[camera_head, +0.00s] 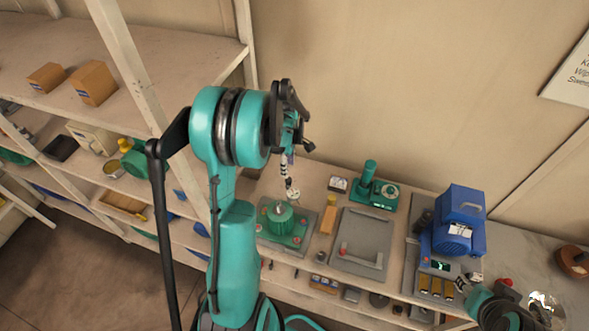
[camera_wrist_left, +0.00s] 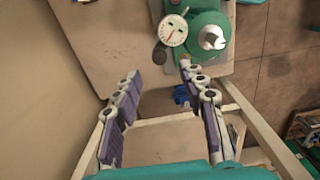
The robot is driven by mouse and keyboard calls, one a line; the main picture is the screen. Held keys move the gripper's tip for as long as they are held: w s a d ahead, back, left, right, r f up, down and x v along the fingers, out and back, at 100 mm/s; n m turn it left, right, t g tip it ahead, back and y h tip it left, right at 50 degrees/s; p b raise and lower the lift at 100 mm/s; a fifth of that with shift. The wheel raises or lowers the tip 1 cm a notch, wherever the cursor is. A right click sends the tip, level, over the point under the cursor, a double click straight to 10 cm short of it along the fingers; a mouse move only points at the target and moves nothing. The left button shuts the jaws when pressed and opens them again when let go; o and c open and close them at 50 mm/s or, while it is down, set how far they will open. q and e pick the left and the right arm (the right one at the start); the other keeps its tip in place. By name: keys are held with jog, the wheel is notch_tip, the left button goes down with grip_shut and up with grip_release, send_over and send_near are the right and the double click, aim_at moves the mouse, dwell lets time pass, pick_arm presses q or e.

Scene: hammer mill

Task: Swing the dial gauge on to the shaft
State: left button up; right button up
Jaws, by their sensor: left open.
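The dial gauge (camera_wrist_left: 173,30) has a round white face and sits beside the green housing (camera_wrist_left: 221,55) in the left wrist view. The shaft (camera_wrist_left: 212,38) shows as a bright metal end on top of that housing. In the head view the gauge's pale disc (camera_head: 292,194) hangs just above the green housing (camera_head: 281,224). My left gripper (camera_wrist_left: 158,75) is open, with nothing between its fingers, and the gauge lies just beyond its fingertips. In the head view the left gripper (camera_head: 288,163) points down above the gauge. My right gripper (camera_head: 541,303) is at the lower right, its jaws unclear.
A grey tray (camera_head: 345,262) lies right of the housing, with an orange block (camera_head: 328,220) between. A green stand (camera_head: 370,185) with a dial stands behind. A blue machine (camera_head: 458,220) is further right. Shelves (camera_head: 150,70) with boxes rise at the left.

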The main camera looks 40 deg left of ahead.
aim_at(289, 179)
pick_arm(q)
notch_tip(289, 179, down, 7)
jog(key=shift+r, duration=0.1)
dwell(0.3)
grip_shut()
